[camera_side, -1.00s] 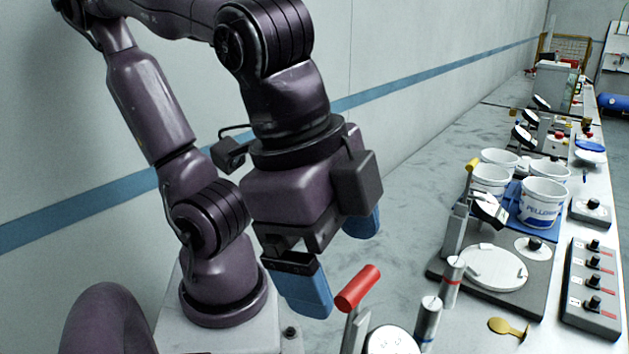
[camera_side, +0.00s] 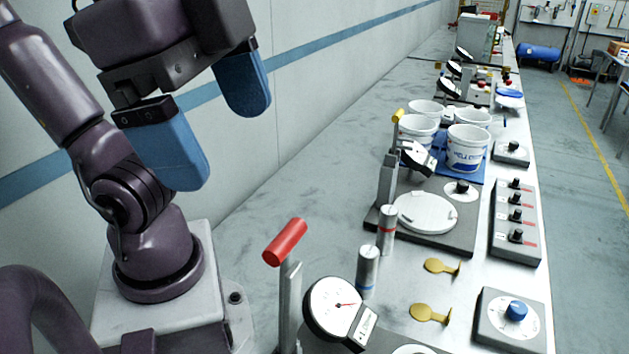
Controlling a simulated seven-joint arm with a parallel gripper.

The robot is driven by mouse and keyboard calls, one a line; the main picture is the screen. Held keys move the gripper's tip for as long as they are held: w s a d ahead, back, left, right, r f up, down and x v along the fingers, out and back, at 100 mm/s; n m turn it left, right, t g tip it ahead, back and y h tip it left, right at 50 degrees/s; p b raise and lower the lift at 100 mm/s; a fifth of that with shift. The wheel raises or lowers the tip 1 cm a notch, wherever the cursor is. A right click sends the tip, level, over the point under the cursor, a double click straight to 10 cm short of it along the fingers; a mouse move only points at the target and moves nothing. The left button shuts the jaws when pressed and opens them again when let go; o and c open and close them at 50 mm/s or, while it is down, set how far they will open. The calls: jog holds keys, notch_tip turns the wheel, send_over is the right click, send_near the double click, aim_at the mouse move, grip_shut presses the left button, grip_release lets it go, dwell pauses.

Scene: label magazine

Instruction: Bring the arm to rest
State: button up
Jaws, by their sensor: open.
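My gripper (camera_side: 208,125) is in the upper left of the side view. Its two blue fingers are spread well apart, with nothing between them. It hangs in the air in front of the wall, above and to the left of the bench (camera_side: 330,170). It touches nothing that I can see. The upper part of my arm is cut off by the top edge of the picture.
A red-handled lever (camera_side: 285,242) stands near the front beside a dial gauge (camera_side: 335,305). White tubs (camera_side: 467,148) stand on a blue mat behind a round white plate (camera_side: 427,212). Control boxes (camera_side: 515,222) line the right edge. The bench's left-middle surface is clear.

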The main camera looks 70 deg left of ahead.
jog(key=w+a+f+n+t, duration=0.1)
jog(key=w+a+f+n, duration=0.2)
jog(key=a, duration=0.5)
jog(key=w+a+f+n+t, duration=0.1)
jog(key=w+a+f+n, duration=0.3)
jog(key=a, duration=0.4)
jog(key=shift+w+f+y, duration=0.3)
jog(key=shift+w+f, duration=0.25)
jog(key=shift+w, duration=0.45)
